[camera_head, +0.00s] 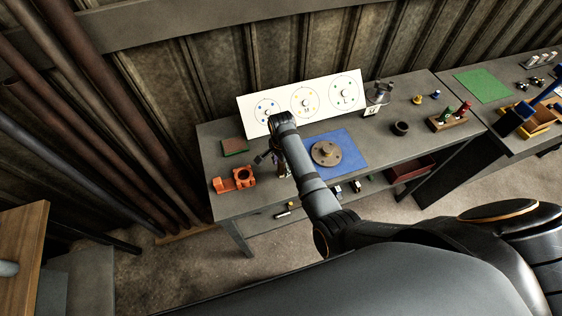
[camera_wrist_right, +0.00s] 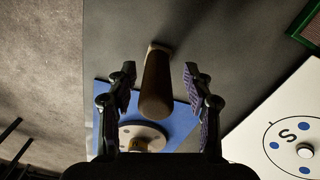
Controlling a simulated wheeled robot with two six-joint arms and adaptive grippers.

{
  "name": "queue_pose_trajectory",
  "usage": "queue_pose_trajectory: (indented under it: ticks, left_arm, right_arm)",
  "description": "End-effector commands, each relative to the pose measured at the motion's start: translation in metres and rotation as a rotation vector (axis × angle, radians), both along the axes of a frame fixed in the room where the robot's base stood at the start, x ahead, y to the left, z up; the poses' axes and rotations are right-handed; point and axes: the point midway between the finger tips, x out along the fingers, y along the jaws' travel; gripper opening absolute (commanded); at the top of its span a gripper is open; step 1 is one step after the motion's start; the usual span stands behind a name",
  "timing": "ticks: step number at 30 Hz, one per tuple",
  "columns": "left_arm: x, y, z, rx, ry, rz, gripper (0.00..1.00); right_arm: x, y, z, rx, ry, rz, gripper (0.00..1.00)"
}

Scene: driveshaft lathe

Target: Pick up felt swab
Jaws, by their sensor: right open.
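In the right wrist view, a brown cylinder with a pale end, which looks like the felt swab (camera_wrist_right: 156,88), stands between the fingers of my right gripper (camera_wrist_right: 160,72). The fingers are apart, one on each side of it, with visible gaps. In the head view, my right gripper (camera_head: 270,158) is low over the near left part of the workbench, left of the blue mat (camera_head: 352,147). My own arm and gripper hide most of the swab there. My left gripper does not show.
A round flange (camera_head: 325,153) lies on the blue mat. An orange bracket (camera_head: 234,179) and a small green-topped block (camera_head: 234,147) are at the left. A white board (camera_head: 325,91) with circles stands behind. A black ring (camera_head: 400,128) and a wooden holder (camera_head: 447,121) are at right.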

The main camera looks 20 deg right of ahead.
Motion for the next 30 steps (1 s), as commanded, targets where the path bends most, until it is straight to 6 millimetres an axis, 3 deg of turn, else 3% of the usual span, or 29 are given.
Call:
queue_pose_trajectory:
  ticks: [5,17,30]
  left_arm:
    - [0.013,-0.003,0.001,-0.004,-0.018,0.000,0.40]
    - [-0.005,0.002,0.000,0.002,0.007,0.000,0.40]
    - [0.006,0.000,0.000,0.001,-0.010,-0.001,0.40]
  right_arm:
    - [0.000,0.000,0.000,0.001,0.000,0.000,0.52]
    - [0.000,0.000,0.000,0.000,0.000,0.000,0.00]
    - [0.005,-0.001,0.006,-0.001,0.001,0.003,0.00]
